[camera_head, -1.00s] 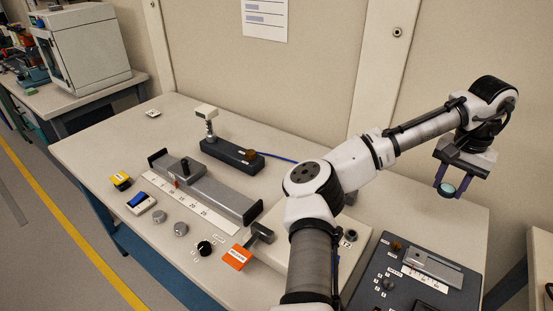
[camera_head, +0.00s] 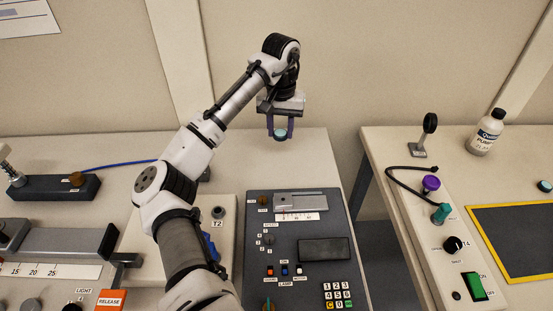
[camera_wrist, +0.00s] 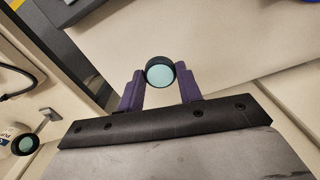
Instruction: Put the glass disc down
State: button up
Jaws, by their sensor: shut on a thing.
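The glass disc (camera_head: 280,135) is pale teal with a dark rim. My gripper (camera_head: 280,131) is shut on it and holds it in the air over the back right corner of the left bench (camera_head: 245,155). In the wrist view the disc (camera_wrist: 160,73) sits between the tips of the two purple fingers (camera_wrist: 160,82). A second small teal disc with a dark edge (camera_head: 545,186) lies on the right bench (camera_head: 400,145), at the picture's right edge.
A dark control panel (camera_head: 258,220) with buttons and a keypad lies below my gripper. A gap parts the two benches. The right bench carries a black round-headed stand (camera_head: 429,125), a white bottle (camera_head: 486,132), a knob box (camera_head: 425,215) and a yellow-edged dark mat (camera_head: 515,225).

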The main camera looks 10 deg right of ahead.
aim_at(280, 168)
notch_tip(280, 168, down, 12)
jog(key=shift+p, duration=1.05)
jog(key=o, duration=1)
jog(key=shift+f, duration=0.1)
jog(key=shift+c, duration=0.2)
notch_tip(280, 168, up, 12)
jog(key=b, duration=0.2)
jog(key=shift+b, duration=0.4)
